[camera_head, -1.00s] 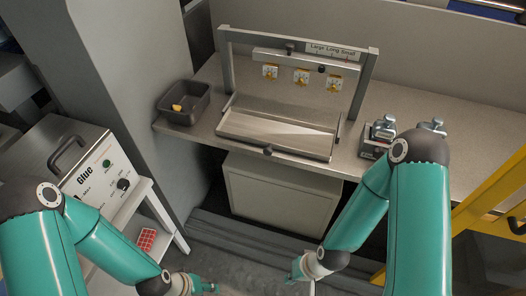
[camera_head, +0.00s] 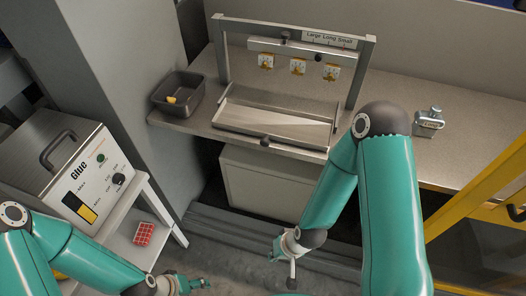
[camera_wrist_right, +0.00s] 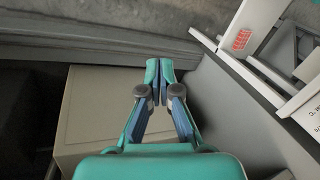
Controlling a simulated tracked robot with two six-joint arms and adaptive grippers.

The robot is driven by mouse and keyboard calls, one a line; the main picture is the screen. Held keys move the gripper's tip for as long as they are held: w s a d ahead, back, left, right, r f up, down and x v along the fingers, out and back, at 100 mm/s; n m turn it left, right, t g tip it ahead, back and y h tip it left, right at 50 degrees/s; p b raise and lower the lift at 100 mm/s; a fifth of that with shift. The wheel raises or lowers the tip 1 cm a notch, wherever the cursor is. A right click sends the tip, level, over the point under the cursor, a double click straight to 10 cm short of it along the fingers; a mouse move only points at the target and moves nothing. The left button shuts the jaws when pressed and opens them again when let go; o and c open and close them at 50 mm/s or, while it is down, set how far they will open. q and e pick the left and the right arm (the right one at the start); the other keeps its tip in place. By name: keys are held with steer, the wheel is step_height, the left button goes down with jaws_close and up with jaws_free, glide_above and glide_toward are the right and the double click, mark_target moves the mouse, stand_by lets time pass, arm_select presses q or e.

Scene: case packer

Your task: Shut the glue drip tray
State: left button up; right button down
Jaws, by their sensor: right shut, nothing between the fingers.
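A shallow grey tray with a sloped pale floor (camera_head: 270,124) lies on the workbench under the metal frame, with a black knob (camera_head: 264,142) at its front edge. I cannot tell for sure that this is the glue drip tray. The glue unit (camera_head: 75,165), labelled "Glue", stands at the left. My right gripper (camera_head: 274,254) is below and in front of the bench, apart from the tray. In the right wrist view its fingertips (camera_wrist_right: 160,72) are together and empty. My left gripper (camera_head: 204,284) is low at the bottom, its finger state unclear.
A dark bin (camera_head: 180,100) with a yellow piece stands on the bench's left end. A pale cabinet (camera_head: 265,185) is under the bench. A red gridded item (camera_head: 143,233) lies on the white cart's shelf. A yellow frame (camera_head: 475,195) stands at the right.

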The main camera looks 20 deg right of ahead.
steer(key=w+a+m+t+h+b, duration=0.1)
steer(key=w+m+t+b, duration=0.3)
steer(key=w, duration=0.5)
steer(key=m+t+h+b, duration=0.9)
steer(key=m+h+b, duration=0.2)
steer(key=m+b, duration=0.65)
glide_toward(265, 144)
steer(key=p+x, duration=0.1)
steer(key=x, duration=0.6)
steer(key=shift+w+f, duration=0.1)
